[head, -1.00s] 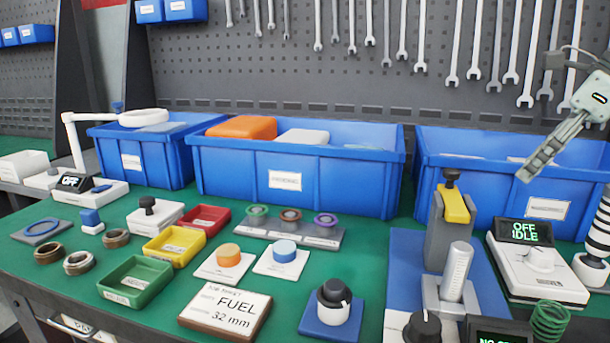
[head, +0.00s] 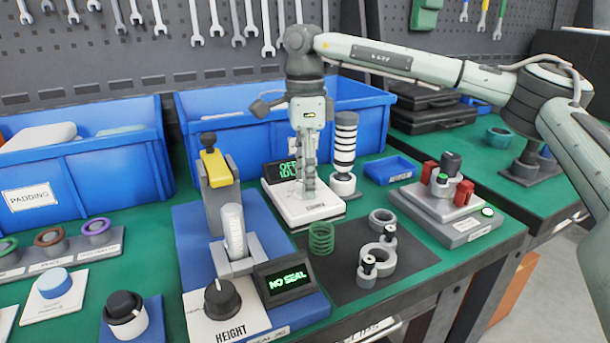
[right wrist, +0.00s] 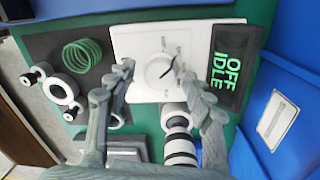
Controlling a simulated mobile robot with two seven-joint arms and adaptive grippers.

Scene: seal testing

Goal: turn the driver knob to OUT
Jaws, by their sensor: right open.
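The driver is a white box (head: 318,210) with a dark display (head: 283,171) that reads OFF IDLE in green. Its round white knob (right wrist: 159,70) shows in the right wrist view, with a dark pointer line toward the upper right and small markings around it. My right gripper (head: 306,190) hangs pointing down over the driver and hides most of the knob in the head view. In the right wrist view, its open fingers (right wrist: 160,78) stand on either side of the knob with gaps; contact cannot be told. My left gripper is out of view.
A black-and-white striped cylinder (head: 344,150) stands right beside the driver. A green spring (head: 321,238) and grey ring parts (head: 377,258) lie on a dark mat in front. A seal-height stand (head: 233,235) is at left. Blue bins (head: 250,125) stand behind.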

